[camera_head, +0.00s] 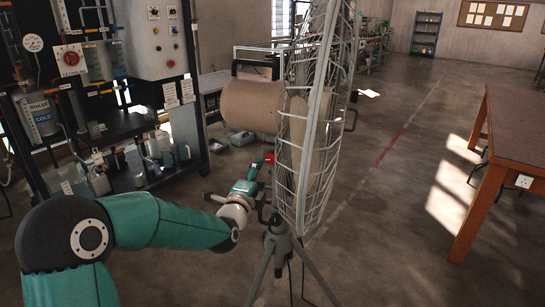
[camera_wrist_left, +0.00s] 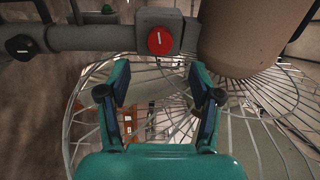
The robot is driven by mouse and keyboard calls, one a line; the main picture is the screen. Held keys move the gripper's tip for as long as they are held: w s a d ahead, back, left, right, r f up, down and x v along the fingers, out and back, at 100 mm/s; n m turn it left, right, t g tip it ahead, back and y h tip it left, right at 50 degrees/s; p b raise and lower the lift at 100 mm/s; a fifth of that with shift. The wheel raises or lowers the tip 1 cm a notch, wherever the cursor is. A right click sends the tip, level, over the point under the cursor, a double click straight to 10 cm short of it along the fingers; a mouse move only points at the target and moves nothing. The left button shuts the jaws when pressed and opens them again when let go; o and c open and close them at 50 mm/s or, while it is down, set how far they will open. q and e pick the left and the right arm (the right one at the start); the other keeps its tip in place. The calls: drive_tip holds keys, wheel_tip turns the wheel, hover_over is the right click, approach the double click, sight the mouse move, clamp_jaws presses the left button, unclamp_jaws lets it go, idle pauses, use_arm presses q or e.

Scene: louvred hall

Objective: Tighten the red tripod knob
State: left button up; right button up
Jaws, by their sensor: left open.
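The red tripod knob (camera_head: 269,158) shows as a small red spot just beyond my left gripper (camera_head: 256,170) in the head view. In the left wrist view the knob (camera_wrist_left: 160,41) is a round red face with a white mark, set on a grey clamp block. My left gripper (camera_wrist_left: 160,82) is open, its two fingers apart with nothing between them. The knob appears above the fingertips, roughly centred between them. The tripod (camera_head: 277,250) stands upright below the wire cage, its legs spread on the floor. My right gripper is not in view.
A large wire fan cage (camera_head: 315,130) stands close to the right of my left gripper, with a tan cylinder (camera_head: 250,105) behind. A lab rack (camera_head: 130,150) with bottles is at the left. A wooden table (camera_head: 515,130) stands at the right; the floor between is mostly clear.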

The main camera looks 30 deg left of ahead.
use_arm(q)
drive_tip(key=p+x, duration=0.2)
drive_tip(key=x, duration=0.7)
drive_tip(key=shift+d, duration=0.2)
drive_tip(key=shift+f, duration=0.1)
drive_tip(key=shift+b, duration=0.35)
clamp_jaws()
